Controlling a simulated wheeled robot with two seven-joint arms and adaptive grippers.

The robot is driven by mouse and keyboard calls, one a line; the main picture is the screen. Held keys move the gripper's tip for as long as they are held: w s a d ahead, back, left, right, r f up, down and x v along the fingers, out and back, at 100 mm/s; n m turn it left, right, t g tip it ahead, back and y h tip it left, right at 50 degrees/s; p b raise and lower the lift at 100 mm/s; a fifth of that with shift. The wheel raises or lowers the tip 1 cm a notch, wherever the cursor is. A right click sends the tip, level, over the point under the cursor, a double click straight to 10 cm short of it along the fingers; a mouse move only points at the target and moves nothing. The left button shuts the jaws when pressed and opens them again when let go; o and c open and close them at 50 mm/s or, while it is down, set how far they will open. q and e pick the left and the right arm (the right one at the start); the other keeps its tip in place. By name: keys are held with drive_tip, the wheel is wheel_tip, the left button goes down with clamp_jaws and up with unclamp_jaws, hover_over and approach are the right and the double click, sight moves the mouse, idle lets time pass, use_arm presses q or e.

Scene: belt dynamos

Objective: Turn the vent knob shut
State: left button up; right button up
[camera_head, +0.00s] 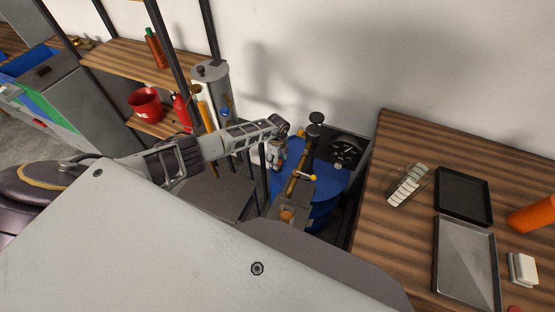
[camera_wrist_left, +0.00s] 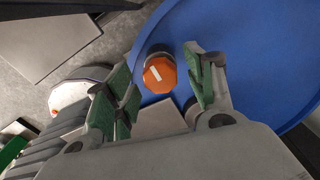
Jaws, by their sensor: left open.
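An orange, many-sided knob (camera_wrist_left: 159,76) with a white bar mark shows in the left wrist view, in front of a blue round surface. My left gripper (camera_wrist_left: 160,72) is open, with one green-padded finger on each side of the knob. A gap shows between the knob and each finger, and I see no contact. In the head view my left gripper (camera_head: 276,155) points down beside the blue drum (camera_head: 325,180). There I cannot make out the knob at its fingertips. My right gripper is in neither view.
A brass pipe (camera_head: 298,170) with black caps and a yellow lever stands close right of the gripper, near a dark gauge (camera_head: 345,150). A wooden table (camera_head: 385,240) with trays is at right. A shelf (camera_head: 125,60) with red containers stands at left.

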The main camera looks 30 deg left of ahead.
use_arm(q)
wheel_tip(320, 180, up, 12)
idle(1.2)
idle(0.6)
